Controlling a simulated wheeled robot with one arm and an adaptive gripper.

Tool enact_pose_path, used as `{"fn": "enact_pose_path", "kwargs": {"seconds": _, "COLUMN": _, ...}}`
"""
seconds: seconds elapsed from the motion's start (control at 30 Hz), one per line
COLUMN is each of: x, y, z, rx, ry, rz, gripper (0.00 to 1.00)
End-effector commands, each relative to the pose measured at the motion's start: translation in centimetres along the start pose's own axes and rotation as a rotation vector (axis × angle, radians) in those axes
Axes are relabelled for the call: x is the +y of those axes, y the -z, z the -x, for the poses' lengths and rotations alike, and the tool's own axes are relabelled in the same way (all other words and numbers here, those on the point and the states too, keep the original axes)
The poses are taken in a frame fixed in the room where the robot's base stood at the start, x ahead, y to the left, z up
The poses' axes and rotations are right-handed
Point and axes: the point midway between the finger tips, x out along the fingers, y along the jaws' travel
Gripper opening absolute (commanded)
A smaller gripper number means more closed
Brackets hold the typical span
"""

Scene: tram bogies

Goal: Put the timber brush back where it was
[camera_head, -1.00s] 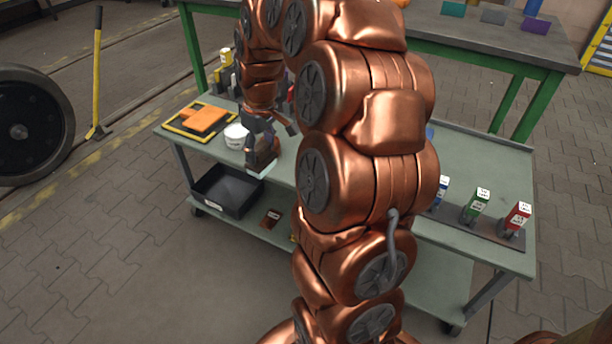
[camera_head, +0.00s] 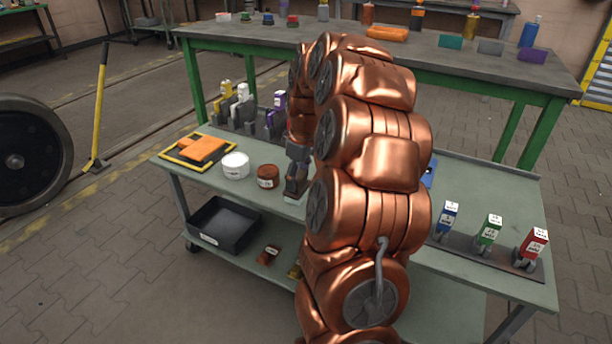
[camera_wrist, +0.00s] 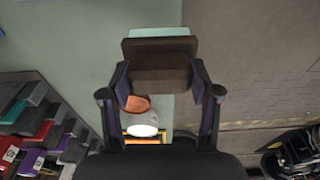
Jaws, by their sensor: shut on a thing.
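The timber brush (camera_wrist: 160,65) is a dark brown block with a pale green strip along its far edge in the wrist view. My gripper (camera_wrist: 158,88) is shut on it, one finger at each side. In the head view my gripper (camera_head: 297,172) is partly hidden by my arm. It hangs over the trolley's top shelf (camera_head: 225,184), right of a brown tub (camera_head: 267,177). Only a small pale part of the brush (camera_head: 292,199) shows below the fingers. I cannot tell whether it touches the shelf.
A white tub (camera_head: 235,166) and an orange pad on a yellow-edged board (camera_head: 172,155) lie left of the brown tub. Several coloured boxes in holders (camera_head: 489,230) line the right end. A black bin (camera_head: 222,222) sits on the lower shelf. A green-legged bench (camera_head: 440,70) stands behind.

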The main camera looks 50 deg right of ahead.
Motion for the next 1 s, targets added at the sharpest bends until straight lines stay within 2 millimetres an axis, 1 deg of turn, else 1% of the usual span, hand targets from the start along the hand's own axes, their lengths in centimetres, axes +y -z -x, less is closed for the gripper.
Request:
{"fn": "enact_pose_path", "kwargs": {"seconds": 0.03, "x": 0.8, "y": 0.1, "z": -0.3, "rx": 0.0, "ry": -0.001, "rz": -0.003, "gripper": 0.29}}
{"fn": "enact_pose_path", "kwargs": {"seconds": 0.2, "x": 3.1, "y": 0.5, "z": -0.5, "rx": 0.002, "ry": -0.004, "rz": -0.002, "gripper": 0.29}}
{"fn": "enact_pose_path", "kwargs": {"seconds": 0.5, "x": 6.6, "y": 1.1, "z": -0.8, "rx": 0.002, "ry": -0.003, "rz": -0.001, "gripper": 0.29}}
{"fn": "enact_pose_path", "kwargs": {"seconds": 0.63, "x": 7.4, "y": 1.2, "z": -0.9, "rx": 0.0, "ry": -0.002, "rz": -0.001, "gripper": 0.29}}
{"fn": "enact_pose_path", "kwargs": {"seconds": 0.8, "x": 7.7, "y": 1.2, "z": -1.0, "rx": 0.0, "ry": -0.002, "rz": 0.0, "gripper": 0.29}}
{"fn": "enact_pose_path", "kwargs": {"seconds": 0.87, "x": 7.7, "y": 1.1, "z": -1.5, "rx": 0.0, "ry": -0.001, "rz": 0.0, "gripper": 0.29}}
{"fn": "enact_pose_path", "kwargs": {"seconds": 1.0, "x": 7.7, "y": 0.9, "z": -3.5, "rx": 0.0, "ry": 0.0, "rz": 0.0, "gripper": 0.29}}
